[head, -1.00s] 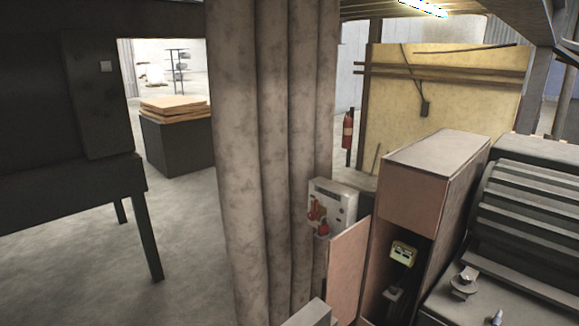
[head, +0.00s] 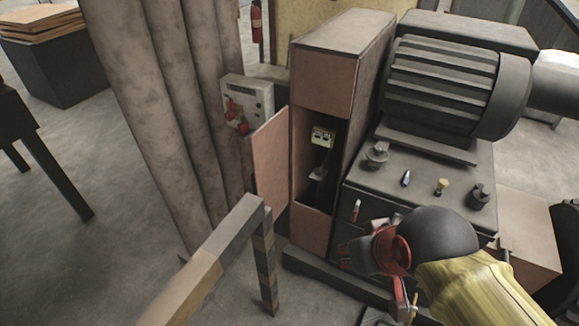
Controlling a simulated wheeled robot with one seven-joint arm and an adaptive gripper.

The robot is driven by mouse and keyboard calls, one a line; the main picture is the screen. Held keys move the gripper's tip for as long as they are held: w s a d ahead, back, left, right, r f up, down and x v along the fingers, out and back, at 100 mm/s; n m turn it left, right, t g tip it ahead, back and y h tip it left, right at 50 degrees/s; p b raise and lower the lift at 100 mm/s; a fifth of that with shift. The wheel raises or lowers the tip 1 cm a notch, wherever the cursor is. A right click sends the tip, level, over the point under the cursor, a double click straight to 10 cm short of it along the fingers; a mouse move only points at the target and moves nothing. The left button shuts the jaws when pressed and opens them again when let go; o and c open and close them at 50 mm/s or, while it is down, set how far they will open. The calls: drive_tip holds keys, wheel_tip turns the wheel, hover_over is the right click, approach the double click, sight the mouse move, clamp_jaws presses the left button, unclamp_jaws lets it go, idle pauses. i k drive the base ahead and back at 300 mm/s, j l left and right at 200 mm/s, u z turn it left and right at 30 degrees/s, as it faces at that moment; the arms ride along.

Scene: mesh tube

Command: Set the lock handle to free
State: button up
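I cannot tell for sure which part is the lock handle. A pale control box (head: 248,101) with red handles (head: 236,115) stands beside the ribbed column. A yellow device (head: 322,137) sits inside the open tall cabinet, with a small grey part (head: 318,173) below it. What looks like my arm, with a yellow sleeve, a dark round joint and a red ring, reaches in from the lower right in front of the bench. My gripper (head: 408,303) seems to be at its lower end, small and partly hidden, apart from the control box and cabinet. Its fingers are not clear.
The cabinet's door (head: 270,165) stands open to the left. A striped barrier rail (head: 212,248) crosses the front. A bench (head: 425,185) with a large ribbed motor (head: 440,85) and several small knobs is on the right.

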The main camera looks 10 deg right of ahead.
sight(356, 211)
drive_tip(key=i+j+z, duration=0.15)
drive_tip(key=z, duration=0.2)
drive_tip(key=i+j+z, duration=0.1)
drive_tip(key=j+z, duration=0.55)
drive_tip(key=i+j+z, duration=0.1)
drive_tip(key=j, duration=0.55)
drive_tip(key=i+j+z, duration=0.1)
drive_tip(key=j, duration=0.55)
drive_tip(key=j+z, duration=0.1)
drive_tip(key=j, duration=0.55)
drive_tip(key=z, duration=1)
drive_tip(key=i+j, duration=0.05)
drive_tip(key=j, duration=0.05)
